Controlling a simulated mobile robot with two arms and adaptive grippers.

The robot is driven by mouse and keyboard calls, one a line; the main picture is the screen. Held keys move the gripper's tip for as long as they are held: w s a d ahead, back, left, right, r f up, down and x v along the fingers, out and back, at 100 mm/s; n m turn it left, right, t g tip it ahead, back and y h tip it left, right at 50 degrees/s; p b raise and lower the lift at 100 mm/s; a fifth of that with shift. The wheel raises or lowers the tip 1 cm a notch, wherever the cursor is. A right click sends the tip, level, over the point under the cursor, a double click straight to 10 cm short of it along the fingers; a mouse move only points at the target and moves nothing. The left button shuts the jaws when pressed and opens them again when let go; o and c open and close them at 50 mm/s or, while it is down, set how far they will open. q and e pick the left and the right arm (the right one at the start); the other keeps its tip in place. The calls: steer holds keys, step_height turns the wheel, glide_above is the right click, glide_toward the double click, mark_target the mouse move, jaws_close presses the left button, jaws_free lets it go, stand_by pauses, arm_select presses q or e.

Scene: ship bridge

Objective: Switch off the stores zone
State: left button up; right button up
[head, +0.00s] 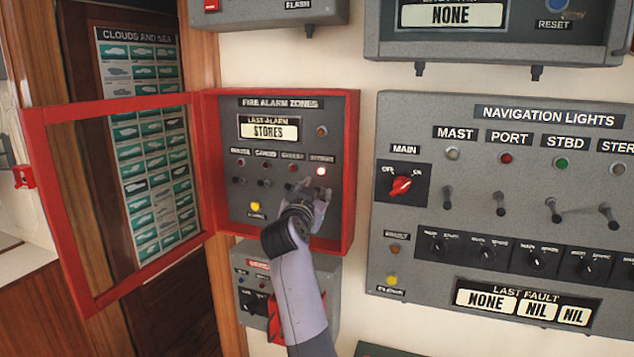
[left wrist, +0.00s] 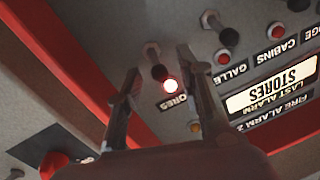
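The fire alarm zones panel (head: 228,205) is a grey panel in a red box, with "STORES" in its last alarm window (head: 269,130). The stores lamp (head: 321,171) is lit; it also glows in the left wrist view (left wrist: 170,87). The stores switch (left wrist: 157,71) has a dark tip that points toward this lamp. My left gripper (head: 305,188) is at the panel's lower right. In the left wrist view its two fingers (left wrist: 157,66) are apart, one on each side of the stores switch; I cannot tell whether they touch it. My right gripper is not in view.
The box's red-framed door (head: 82,296) stands open to the left. The other zone switches (head: 239,182) are in a row left of my gripper. The navigation lights panel (head: 420,127) is close on the right. A small grey box (head: 327,290) is below.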

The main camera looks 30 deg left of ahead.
arm_select(q)
steer(key=shift+x, duration=0.95)
steer(key=shift+c, duration=0.5)
jaws_close()
